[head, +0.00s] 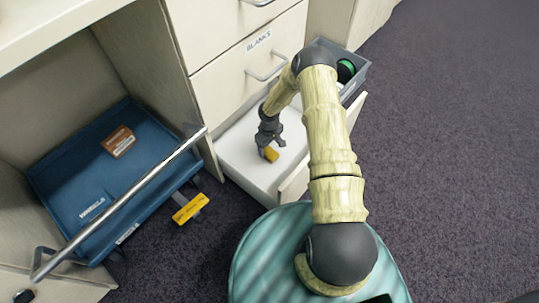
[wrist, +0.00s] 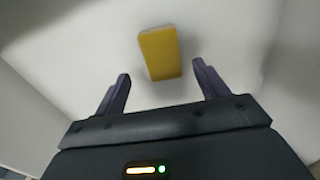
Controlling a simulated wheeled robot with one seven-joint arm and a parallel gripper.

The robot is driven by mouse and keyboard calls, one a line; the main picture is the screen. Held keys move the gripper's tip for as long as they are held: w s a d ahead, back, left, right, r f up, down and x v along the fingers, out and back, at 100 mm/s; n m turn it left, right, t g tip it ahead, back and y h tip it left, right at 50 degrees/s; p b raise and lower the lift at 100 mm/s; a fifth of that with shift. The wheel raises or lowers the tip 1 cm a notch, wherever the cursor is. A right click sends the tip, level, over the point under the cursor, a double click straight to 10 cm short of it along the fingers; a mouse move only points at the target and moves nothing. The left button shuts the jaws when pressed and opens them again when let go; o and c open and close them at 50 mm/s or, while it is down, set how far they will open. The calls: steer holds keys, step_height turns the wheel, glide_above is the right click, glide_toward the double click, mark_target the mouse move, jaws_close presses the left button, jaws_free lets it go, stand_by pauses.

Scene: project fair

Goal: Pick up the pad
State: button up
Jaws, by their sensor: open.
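A small yellow pad (wrist: 160,53) lies on the white floor of an open drawer. In the head view the same yellow pad (head: 271,154) shows just below my gripper. My gripper (head: 270,147) reaches down into the drawer. In the wrist view my gripper (wrist: 160,88) is open, with one dark finger at each side. The pad lies ahead of the fingertips, roughly centred between them. Nothing is held, and no contact with the pad shows.
The open white drawer (head: 240,158) has walls around my gripper. Its cabinet (head: 240,80) has closed drawers with handles above. A grey bin (head: 353,85) stands behind my arm. Carpet at right is clear.

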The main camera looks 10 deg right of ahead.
mark_target(269, 152)
step_height(269, 152, down, 4)
steer(key=b, duration=0.2)
steer(key=shift+s+a+f+b, duration=0.1)
steer(key=shift+a+f+b, duration=0.1)
steer(key=shift+b, duration=0.1)
steer(key=c, duration=1)
